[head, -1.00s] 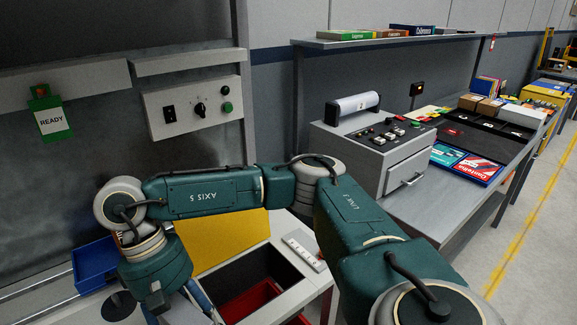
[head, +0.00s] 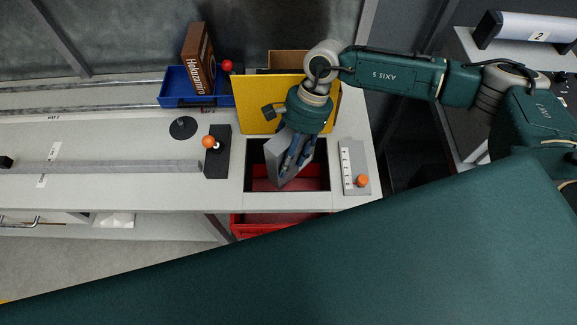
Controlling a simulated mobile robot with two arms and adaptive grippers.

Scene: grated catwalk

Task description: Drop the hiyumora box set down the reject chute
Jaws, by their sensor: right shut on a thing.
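My right gripper (head: 295,158) is shut on a grey-sided box (head: 277,156), over the dark rectangular opening of the reject chute (head: 319,180). The box is tilted, and its lower end is at or inside the opening; its exact depth is hard to tell. No lettering shows on the visible face, so I cannot read whether it is the hiyumora box set. A red bin (head: 258,221) sits below the opening, its inside partly visible through it. A raised yellow flap (head: 257,102) stands behind the opening. My left gripper is not in view.
A blue bin (head: 184,88) behind holds a brown lettered box (head: 197,58). An orange-knobbed lever (head: 209,142) stands left of the opening; a panel with an orange button (head: 362,181) is right. My own green arm link fills the lower right.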

